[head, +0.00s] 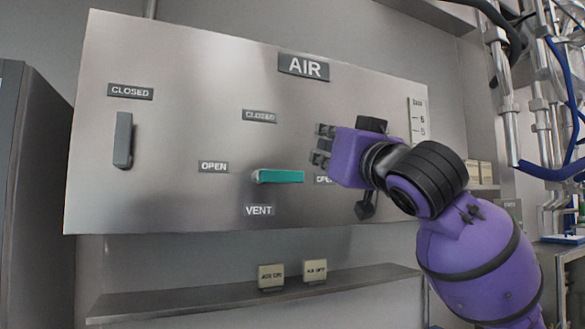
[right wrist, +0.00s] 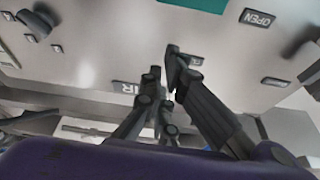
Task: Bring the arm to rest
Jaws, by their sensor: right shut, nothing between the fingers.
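My right gripper (head: 322,146) is in front of the steel AIR panel (head: 200,90), just right of and above the teal handle (head: 281,176). The gripper is shut and holds nothing, and it looks apart from the handle. The teal handle lies horizontally between two OPEN labels, above the VENT label. In the right wrist view the shut fingers (right wrist: 165,80) point at the panel, and part of the teal handle (right wrist: 195,4) shows at the top edge. My left gripper is in neither view.
A grey handle (head: 123,140) hangs vertically under the left CLOSED label. A shelf (head: 230,299) with two small beige boxes (head: 271,276) is below the panel. Pipes and blue hoses (head: 560,100) stand at the right. A dark cabinet (head: 30,180) is at the left.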

